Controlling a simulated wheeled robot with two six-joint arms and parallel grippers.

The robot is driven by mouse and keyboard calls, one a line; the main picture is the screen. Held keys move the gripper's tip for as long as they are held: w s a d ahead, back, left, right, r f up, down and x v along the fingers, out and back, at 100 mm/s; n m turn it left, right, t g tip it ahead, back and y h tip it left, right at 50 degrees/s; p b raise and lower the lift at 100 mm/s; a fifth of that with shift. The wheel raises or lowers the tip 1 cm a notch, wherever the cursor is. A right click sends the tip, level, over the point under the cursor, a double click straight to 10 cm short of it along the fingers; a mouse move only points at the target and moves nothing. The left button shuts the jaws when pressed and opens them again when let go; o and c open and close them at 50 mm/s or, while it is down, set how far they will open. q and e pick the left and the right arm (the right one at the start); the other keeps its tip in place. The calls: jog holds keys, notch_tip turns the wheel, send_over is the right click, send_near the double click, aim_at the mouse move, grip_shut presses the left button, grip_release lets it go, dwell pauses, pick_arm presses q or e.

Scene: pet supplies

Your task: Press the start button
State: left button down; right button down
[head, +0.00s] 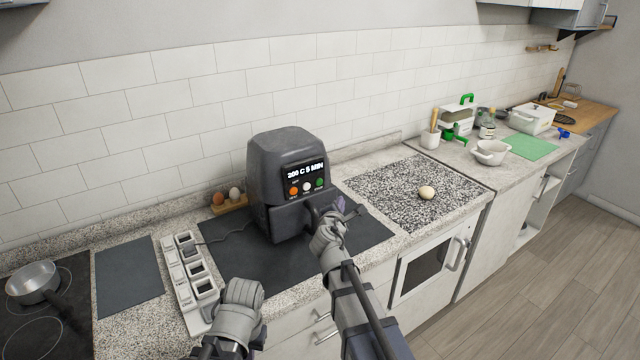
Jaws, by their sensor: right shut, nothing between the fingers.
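A dark grey air fryer (285,150) stands on a dark mat against the tiled wall. Its lit display (302,171) reads "200 C 5 MIN". No label saying start is readable. My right gripper (332,209) is shut and empty, just in front of the fryer's lower right front, below the green button. I cannot tell whether it touches the fryer. My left gripper (240,292) is low in front of the mat; its fingers are not clear.
Eggs in a wooden holder (229,203) stand left of the fryer. One egg (426,193) lies on the speckled board (400,190). A pan (32,282) is at far left.

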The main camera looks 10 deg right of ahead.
send_near(323, 182)
jog(key=shift+w+d+f, duration=0.35)
jog(key=shift+w+d, duration=0.15)
jog(key=shift+w, duration=0.2)
jog(key=shift+w+d+f, duration=0.3)
jog(key=shift+w+d, duration=0.2)
jog(key=shift+w, duration=0.15)
jog(key=shift+w+d+f, duration=0.35)
jog(key=shift+w+d, duration=0.15)
jog(key=shift+w, duration=0.2)
jog(key=shift+w, duration=0.1)
dwell(0.3)
jog(key=shift+w+a, duration=0.15)
jog(key=shift+w, duration=0.15)
jog(key=shift+w+a, duration=0.15)
jog(key=shift+w, duration=0.3)
dwell(0.7)
jog(key=shift+s, duration=0.2)
jog(key=shift+s+d, duration=0.3)
jog(key=shift+s, duration=0.35)
jog(key=s, duration=0.1)
jog(key=s+d, duration=0.1)
jog(key=s, duration=0.2)
jog(key=shift+s+d, duration=0.35)
jog(key=shift+d, duration=0.05)
